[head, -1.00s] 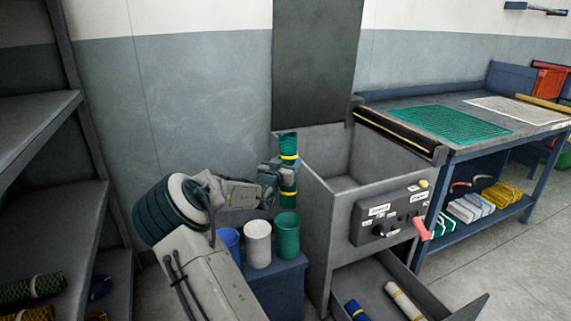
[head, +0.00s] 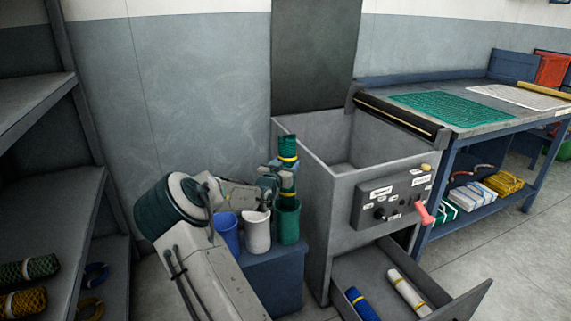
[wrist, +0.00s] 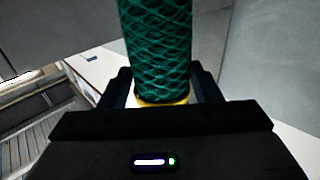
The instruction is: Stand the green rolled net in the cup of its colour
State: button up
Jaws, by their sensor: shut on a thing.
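The green rolled net (head: 288,148) is upright with yellow bands. My gripper (head: 284,177) is shut on it around its middle. In the wrist view the net (wrist: 156,50) rises between the fingers (wrist: 160,92), with a yellow band at the grip. The green cup (head: 288,222) stands on a blue stand, directly below the gripper. The net's lower end reaches the cup's mouth and seems to be inside it; whether it touches the bottom is hidden.
A white cup (head: 257,232) and a blue cup (head: 227,231) stand left of the green cup on the blue stand (head: 272,280). A grey machine (head: 318,200) stands close on the right, its open drawer (head: 440,312) holding a blue and a white roll. Shelves (head: 50,200) are at left.

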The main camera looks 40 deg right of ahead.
jog(key=shift+f+b, duration=3.05)
jog(key=shift+f, duration=1.05)
jog(key=o, duration=1.4)
jog(key=shift+f, duration=0.1)
jog(key=shift+p+v, duration=1.6)
jog(key=shift+v, duration=5.35)
